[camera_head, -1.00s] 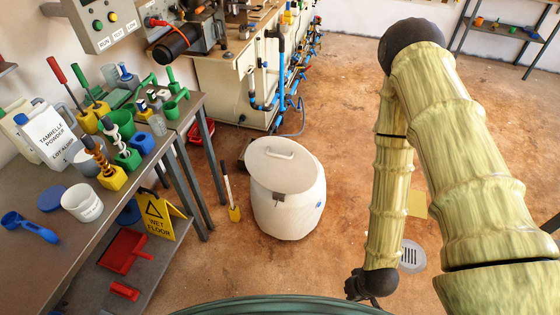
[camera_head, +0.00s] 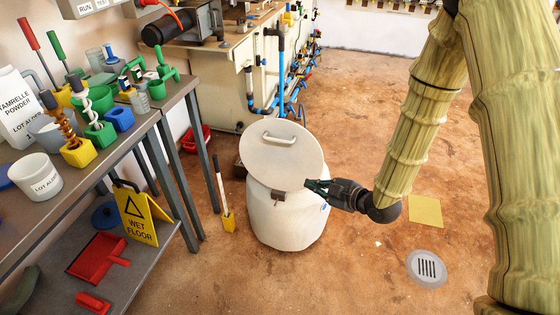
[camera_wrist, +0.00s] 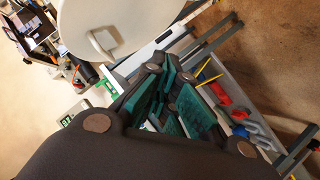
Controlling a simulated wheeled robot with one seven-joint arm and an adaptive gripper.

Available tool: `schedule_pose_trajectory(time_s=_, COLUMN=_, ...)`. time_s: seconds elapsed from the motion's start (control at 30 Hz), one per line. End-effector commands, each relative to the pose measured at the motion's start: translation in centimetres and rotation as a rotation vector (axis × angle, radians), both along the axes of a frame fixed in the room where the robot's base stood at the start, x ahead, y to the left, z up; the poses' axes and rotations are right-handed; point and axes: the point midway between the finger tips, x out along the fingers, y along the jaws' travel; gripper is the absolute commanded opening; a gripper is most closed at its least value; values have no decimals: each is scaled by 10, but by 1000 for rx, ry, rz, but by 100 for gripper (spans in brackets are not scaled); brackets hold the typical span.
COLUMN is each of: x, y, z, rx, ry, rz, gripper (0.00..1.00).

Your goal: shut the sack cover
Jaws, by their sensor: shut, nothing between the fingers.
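The sack is a white, rounded drum-like container (camera_head: 285,225) standing on the floor in the head view. Its cover is a round off-white lid (camera_head: 270,160) with a bar handle on its far part and a small brown block at the near rim. The cover looks tilted, with the handle side higher; the gap under it is hidden. It also shows at the top of the wrist view (camera_wrist: 135,15). My gripper (camera_head: 308,184) is shut and empty, close to the cover's right near edge. I cannot tell whether it touches. Its green finger pads show in the wrist view.
A grey bench (camera_head: 150,118) with bottles, cups and tools stands at the left. A yellow wet-floor sign (camera_head: 137,215) and a yellow-based upright stick (camera_head: 228,222) are left of the sack. A machine bench (camera_head: 222,80) is behind. The floor at right is open, with a drain (camera_head: 427,268).

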Motion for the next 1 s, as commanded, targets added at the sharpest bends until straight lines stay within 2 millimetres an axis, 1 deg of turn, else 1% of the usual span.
schedule_pose_trajectory(time_s=0.03, x=10, y=4, z=-4, rx=-8, ry=-70, rz=43, gripper=0)
schedule_pose_trajectory(time_s=0.2, x=30, y=16, z=22, rx=-42, ry=-305, rz=190, gripper=0)
schedule_pose_trajectory(time_s=0.4, x=40, y=26, z=50, rx=-77, ry=-524, rz=318, gripper=0)
schedule_pose_trajectory(time_s=0.5, x=41, y=29, z=58, rx=-90, ry=-590, rz=357, gripper=0)
schedule_pose_trajectory(time_s=0.6, x=42, y=31, z=65, rx=-94, ry=-628, rz=377, gripper=0)
schedule_pose_trajectory(time_s=0.77, x=46, y=38, z=67, rx=-98, ry=-643, rz=387, gripper=0)
schedule_pose_trajectory(time_s=0.87, x=52, y=48, z=66, rx=-98, ry=-642, rz=387, gripper=0)
schedule_pose_trajectory(time_s=1.0, x=64, y=67, z=64, rx=-97, ry=-641, rz=387, gripper=0)
